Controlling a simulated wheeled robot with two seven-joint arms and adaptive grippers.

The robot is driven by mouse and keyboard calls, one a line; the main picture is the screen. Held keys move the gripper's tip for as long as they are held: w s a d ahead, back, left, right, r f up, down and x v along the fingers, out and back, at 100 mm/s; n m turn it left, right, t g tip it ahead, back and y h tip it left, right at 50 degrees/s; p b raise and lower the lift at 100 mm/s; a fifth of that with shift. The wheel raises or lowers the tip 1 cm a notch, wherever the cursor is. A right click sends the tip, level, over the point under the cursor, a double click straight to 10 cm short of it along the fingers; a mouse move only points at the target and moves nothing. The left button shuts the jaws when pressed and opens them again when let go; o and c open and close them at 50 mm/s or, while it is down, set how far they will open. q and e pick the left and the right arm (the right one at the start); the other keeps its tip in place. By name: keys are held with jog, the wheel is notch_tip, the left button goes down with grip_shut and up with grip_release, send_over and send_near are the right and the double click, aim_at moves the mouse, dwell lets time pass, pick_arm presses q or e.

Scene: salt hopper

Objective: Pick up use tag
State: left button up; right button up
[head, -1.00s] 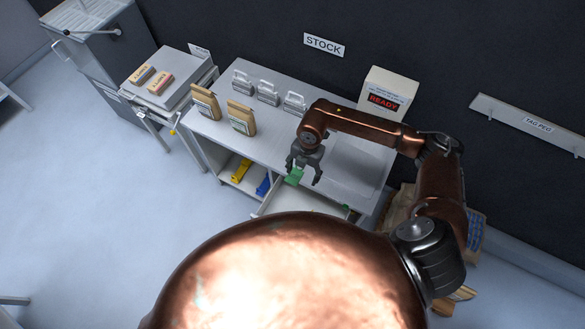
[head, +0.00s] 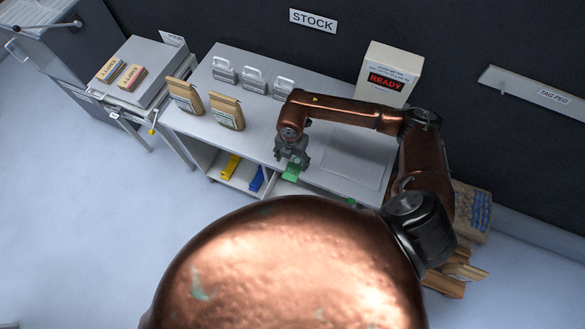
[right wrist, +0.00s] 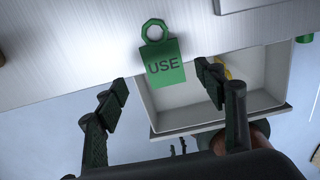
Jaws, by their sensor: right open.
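The use tag (right wrist: 165,64) is a green plate with a ring at its top and the word USE on it. In the right wrist view its ring lies over the white counter top and its plate reaches past the counter's front edge. In the head view the tag (head: 291,173) is a small green patch at that edge. My right gripper (head: 292,160) is just above and behind it there, open and empty. In the right wrist view the open fingers (right wrist: 163,84) stand either side of the tag's lower end, with gaps.
Yellow (head: 230,167) and blue (head: 257,179) items sit on the shelf beneath.

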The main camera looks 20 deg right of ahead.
aim_at(293, 170)
jog(key=shift+d+f+p, duration=0.15)
jog(key=shift+f+p, duration=0.05)
jog(key=shift+f, duration=1.2)
jog(key=shift+d+f+p, duration=0.15)
jog(key=shift+f, duration=1.2)
jog(key=shift+f, duration=0.25)
jog(key=shift+c, duration=0.2)
jog(key=shift+s, duration=0.15)
jog(key=c, duration=0.9)
